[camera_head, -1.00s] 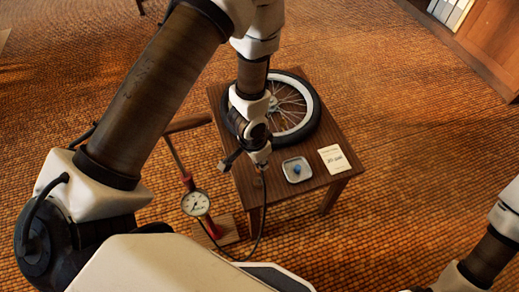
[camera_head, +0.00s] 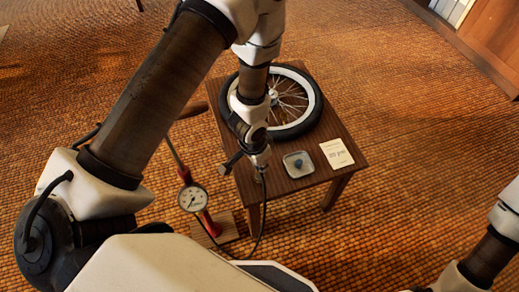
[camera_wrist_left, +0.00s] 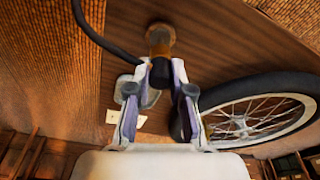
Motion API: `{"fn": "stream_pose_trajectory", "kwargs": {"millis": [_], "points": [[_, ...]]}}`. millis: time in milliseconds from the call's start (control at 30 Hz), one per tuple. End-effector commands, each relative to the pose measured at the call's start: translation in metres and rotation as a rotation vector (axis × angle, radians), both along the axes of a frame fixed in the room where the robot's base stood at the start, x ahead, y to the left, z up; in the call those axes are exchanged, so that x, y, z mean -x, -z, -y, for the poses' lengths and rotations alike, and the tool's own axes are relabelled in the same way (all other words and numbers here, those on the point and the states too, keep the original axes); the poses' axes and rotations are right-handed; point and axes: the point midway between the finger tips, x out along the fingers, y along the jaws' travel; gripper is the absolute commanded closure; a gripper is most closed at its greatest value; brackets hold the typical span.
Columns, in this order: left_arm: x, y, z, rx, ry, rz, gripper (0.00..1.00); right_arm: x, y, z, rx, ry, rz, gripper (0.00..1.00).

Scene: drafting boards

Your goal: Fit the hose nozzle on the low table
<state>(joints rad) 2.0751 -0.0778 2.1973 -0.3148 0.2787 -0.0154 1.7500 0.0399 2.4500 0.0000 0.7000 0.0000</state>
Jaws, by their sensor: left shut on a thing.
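The low table (camera_head: 318,178) is small and wooden. A spoked wheel with a black tyre (camera_head: 312,122) lies flat on it, and it also shows at the right in the left wrist view (camera_wrist_left: 285,85). My left gripper (camera_head: 259,168) is over the table's front left part. In the left wrist view, my left gripper (camera_wrist_left: 158,72) is shut on the hose nozzle (camera_wrist_left: 160,39), a brass-coloured piece at the end of the black hose (camera_wrist_left: 100,38). The fingers hide part of the nozzle. Whether it touches the table is unclear. My right gripper is out of view.
A small grey dish (camera_head: 310,170) holding a blue piece and a pale printed card (camera_head: 336,153) lie on the table, right of the gripper. A floor pump with a round gauge (camera_head: 193,198) stands left of the table, the hose looping near it. Floor right of the table is clear.

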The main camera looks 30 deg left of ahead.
Motion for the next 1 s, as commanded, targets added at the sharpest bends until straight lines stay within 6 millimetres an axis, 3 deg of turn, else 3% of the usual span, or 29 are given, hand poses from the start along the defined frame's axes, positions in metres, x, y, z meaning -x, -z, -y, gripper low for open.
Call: {"fn": "stream_pose_trajectory", "kwargs": {"millis": [933,967,1000], "points": [[0.0,0.025,0.0,0.0,0.0,0.001,1.0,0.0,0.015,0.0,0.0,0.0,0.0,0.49],[0.0,0.024,0.0,0.0,0.0,0.001,0.69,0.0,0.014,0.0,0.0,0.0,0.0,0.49],[0.0,0.024,0.0,0.0,0.0,0.001,0.55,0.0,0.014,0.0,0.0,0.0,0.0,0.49]]}}
